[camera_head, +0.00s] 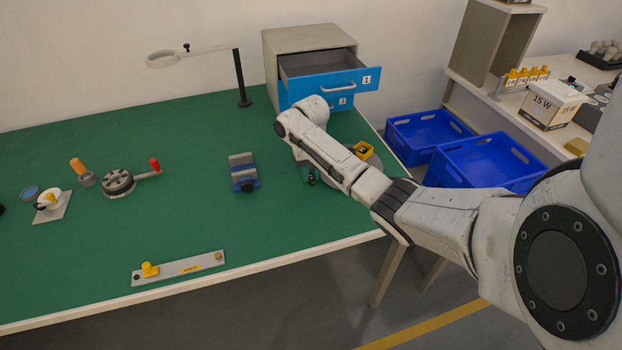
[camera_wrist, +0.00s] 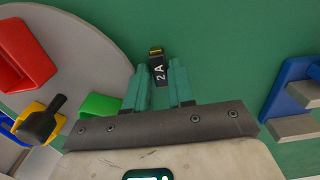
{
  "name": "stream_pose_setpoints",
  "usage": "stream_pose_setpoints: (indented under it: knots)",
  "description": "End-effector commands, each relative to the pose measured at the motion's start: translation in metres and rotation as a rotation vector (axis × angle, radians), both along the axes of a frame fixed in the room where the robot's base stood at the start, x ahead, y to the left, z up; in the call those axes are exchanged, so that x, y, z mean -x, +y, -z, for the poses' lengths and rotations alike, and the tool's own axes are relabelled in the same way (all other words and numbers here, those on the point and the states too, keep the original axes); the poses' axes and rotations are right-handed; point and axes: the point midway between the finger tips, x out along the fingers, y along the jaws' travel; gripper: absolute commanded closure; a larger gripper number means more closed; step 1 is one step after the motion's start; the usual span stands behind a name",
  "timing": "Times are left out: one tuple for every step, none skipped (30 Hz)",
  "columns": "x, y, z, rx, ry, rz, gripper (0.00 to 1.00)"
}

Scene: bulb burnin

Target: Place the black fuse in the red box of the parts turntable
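The black fuse (camera_wrist: 159,72), marked 2A with a gold end cap, sits between the teal fingertips of my gripper (camera_wrist: 161,78) in the wrist view, with a finger against each side. The grey parts turntable (camera_wrist: 95,52) is left of the gripper. Its red box (camera_wrist: 27,52) is at the far upper left, apart from the fuse. In the head view my gripper (camera_head: 311,181) is low over the green table, mostly hidden by my arm. The turntable (camera_head: 376,164) partly shows behind the arm; the red box and fuse cannot be made out there.
The turntable also carries a yellow box (camera_wrist: 26,115) with a black part in it, a green box (camera_wrist: 98,105) and a blue box. A grey-blue vise (camera_head: 243,172) stands left of my gripper. The drawer cabinet (camera_head: 284,62) behind has an open drawer.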

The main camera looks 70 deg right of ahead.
Motion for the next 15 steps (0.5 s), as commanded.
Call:
stream_pose_setpoints:
  knots:
    - [0.0000,-0.0001,0.0004,0.000,0.000,0.000,0.77]
    - [-0.0001,-0.0001,0.0003,0.000,0.000,0.000,0.77]
    - [-0.0001,0.0000,0.0002,0.000,0.000,0.000,0.77]
    - [-0.0001,0.0000,0.0002,0.000,0.000,0.000,0.77]
    - [-0.0001,0.0000,0.0002,0.000,0.000,0.000,0.77]
    - [-0.0002,0.0001,0.0001,0.000,0.000,0.000,0.79]
    - [-0.0002,0.0001,0.0001,0.000,0.000,0.000,0.81]
    - [-0.0002,0.0001,0.0000,0.000,0.000,-0.001,0.84]
    - [-0.0002,0.0001,0.0000,0.000,0.000,-0.001,0.88]
    - [-0.0002,0.0001,0.0000,0.001,-0.001,-0.001,0.91]
    - [-0.0002,0.0001,0.0000,0.000,0.000,-0.001,0.94]
    - [-0.0003,0.0001,-0.0001,0.001,-0.001,-0.001,0.98]
    - [-0.0003,0.0001,-0.0001,0.001,-0.001,-0.001,1.00]
    - [-0.0003,0.0001,-0.0001,0.001,-0.001,-0.001,1.00]
    - [-0.0003,0.0001,-0.0001,0.001,-0.001,-0.001,1.00]
